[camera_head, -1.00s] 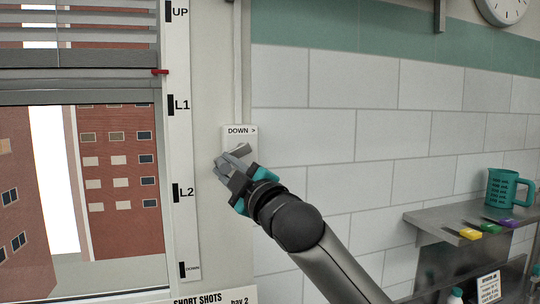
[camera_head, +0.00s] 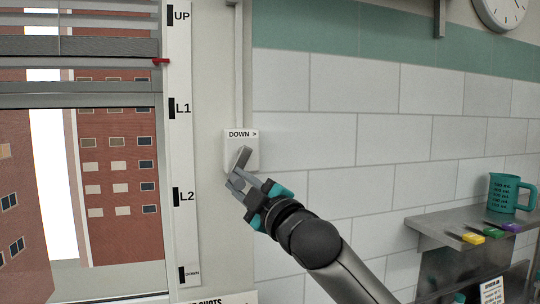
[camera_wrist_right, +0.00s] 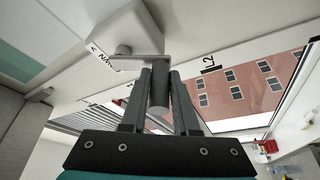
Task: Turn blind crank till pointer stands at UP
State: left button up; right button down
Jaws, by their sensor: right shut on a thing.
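The blind crank's white box (camera_head: 250,152), marked "DOWN >", is on the wall strip right of the window. Its grey crank arm (camera_head: 243,156) points down and slightly left. My right gripper (camera_head: 235,181) is at the arm's lower end. In the right wrist view, my right gripper (camera_wrist_right: 160,80) is shut on the grey crank handle (camera_wrist_right: 159,98), a finger on each side. The red pointer (camera_head: 160,61) stands about midway between UP (camera_head: 181,16) and L1 (camera_head: 182,108) on the white scale (camera_head: 181,150). The blind (camera_head: 105,47) hangs partly lowered. My left gripper is not in view.
A steel shelf (camera_head: 425,225) at the right holds a teal mug (camera_head: 503,193) and yellow, green and purple pieces. A clock (camera_head: 502,12) hangs at top right. The tiled wall between crank and shelf is clear.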

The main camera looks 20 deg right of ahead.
jog(key=shift+d+f, duration=0.4)
jog(key=shift+d, duration=0.25)
jog(key=shift+d, duration=0.1)
